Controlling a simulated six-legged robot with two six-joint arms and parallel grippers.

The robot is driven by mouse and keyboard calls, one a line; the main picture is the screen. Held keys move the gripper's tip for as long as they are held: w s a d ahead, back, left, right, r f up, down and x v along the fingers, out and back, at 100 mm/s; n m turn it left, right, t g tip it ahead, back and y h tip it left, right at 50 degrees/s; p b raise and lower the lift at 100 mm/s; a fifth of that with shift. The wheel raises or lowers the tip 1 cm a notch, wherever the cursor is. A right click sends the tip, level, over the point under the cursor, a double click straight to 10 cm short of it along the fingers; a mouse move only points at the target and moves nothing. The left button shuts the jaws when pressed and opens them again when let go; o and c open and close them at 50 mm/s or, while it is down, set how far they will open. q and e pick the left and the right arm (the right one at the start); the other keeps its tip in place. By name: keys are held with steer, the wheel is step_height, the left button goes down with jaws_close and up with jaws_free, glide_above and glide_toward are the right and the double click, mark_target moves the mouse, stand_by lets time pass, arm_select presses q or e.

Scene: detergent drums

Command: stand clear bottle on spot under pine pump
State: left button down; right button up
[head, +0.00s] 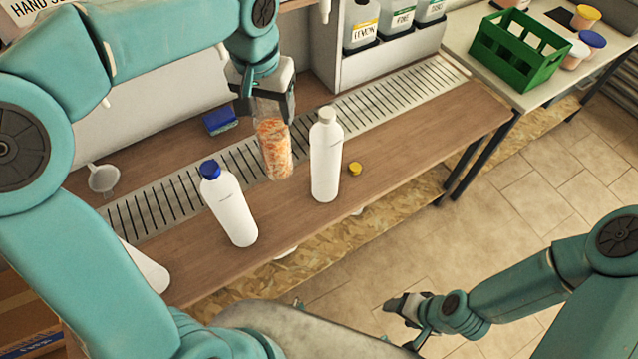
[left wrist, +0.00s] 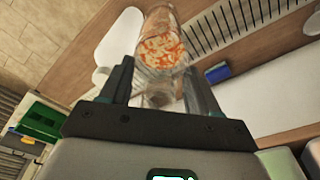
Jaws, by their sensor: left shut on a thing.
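The clear bottle (head: 275,148), with orange and white bits inside, is held upright or nearly so by my left gripper (head: 268,100). It also shows between the two fingers in the left wrist view (left wrist: 161,45). Its base shows over the counter near the slotted grate's front edge; I cannot tell whether it touches. The pine drum (head: 397,18) stands on the shelf behind the grate, between the lemon drum (head: 361,25) and a third drum (head: 430,10). The pumps and the spot under pine are not clearly visible. My right gripper (head: 402,308) is low over the floor, away from the counter.
A white bottle (head: 325,158) stands just right of the clear one; a blue-capped white bottle (head: 230,208) is at front left. A yellow cap (head: 355,169), blue sponge (head: 221,120) and funnel (head: 103,179) lie about. The grate (head: 375,98) is clear toward the right.

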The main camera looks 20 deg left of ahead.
arm_select(q)
step_height(320, 180, up, 6)
glide_above(275, 168)
steer(key=w+a, duration=0.2)
steer(key=w, duration=0.1)
steer(key=shift+d+r+p, duration=0.1)
steer(key=shift+d+p, duration=0.05)
steer(key=shift+p, duration=0.3)
steer(key=shift+s+f+b, duration=0.15)
steer(key=shift+f+b, duration=0.2)
steer(key=shift+b, duration=0.3)
step_height(275, 168, down, 2)
steer(key=shift+f+b, duration=0.25)
steer(key=shift+b, duration=0.65)
step_height(275, 168, down, 2)
steer(key=shift+f+b, duration=0.1)
steer(key=shift+b, duration=0.5)
step_height(275, 168, down, 19)
steer(key=shift+f+b, duration=0.2)
steer(key=shift+b, duration=0.25)
steer(key=shift+f, duration=0.15)
steer(key=shift+c, duration=1.1)
jaws_free()
